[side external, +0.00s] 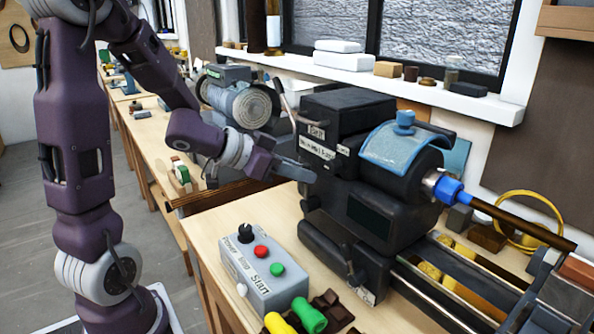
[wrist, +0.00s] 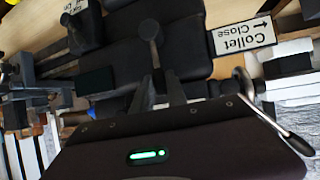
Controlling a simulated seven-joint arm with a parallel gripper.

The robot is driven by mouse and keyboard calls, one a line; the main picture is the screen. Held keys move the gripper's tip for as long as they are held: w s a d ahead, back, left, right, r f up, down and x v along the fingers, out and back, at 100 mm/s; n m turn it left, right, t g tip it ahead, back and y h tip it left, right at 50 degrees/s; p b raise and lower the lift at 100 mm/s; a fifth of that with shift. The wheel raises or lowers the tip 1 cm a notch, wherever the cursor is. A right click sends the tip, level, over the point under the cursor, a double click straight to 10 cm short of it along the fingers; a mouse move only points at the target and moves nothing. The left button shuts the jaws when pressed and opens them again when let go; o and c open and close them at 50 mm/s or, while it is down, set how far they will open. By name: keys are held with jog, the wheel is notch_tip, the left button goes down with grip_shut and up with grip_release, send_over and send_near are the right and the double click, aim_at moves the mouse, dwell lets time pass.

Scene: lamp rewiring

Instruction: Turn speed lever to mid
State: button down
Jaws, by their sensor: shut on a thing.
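The dark lathe headstock (side external: 345,150) stands on the bench, with small white labels (side external: 318,150) on its front that are hard to read. My gripper (side external: 312,178) reaches in from the left, its fingertips at the headstock's front just below those labels. In the wrist view my gripper (wrist: 160,82) is shut on a dark lever (wrist: 155,58), whose stem runs up to a round end (wrist: 148,27). The fingers hide part of the lever. In the side view the gripped lever cannot be made out, so its setting cannot be told.
A "Collet Close" sign (wrist: 243,37) and a bright metal lever (wrist: 265,112) are close to my gripper in the wrist view. A grey control box (side external: 262,268) with buttons and green and yellow handles (side external: 309,315) lie below my gripper. A blue cover (side external: 403,145) tops the headstock.

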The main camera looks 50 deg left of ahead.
jog(key=shift+d, duration=0.1)
dwell(0.4)
jog(key=c, duration=1.3)
grip_release()
jog(key=shift+c, duration=0.2)
jog(key=v, duration=0.7)
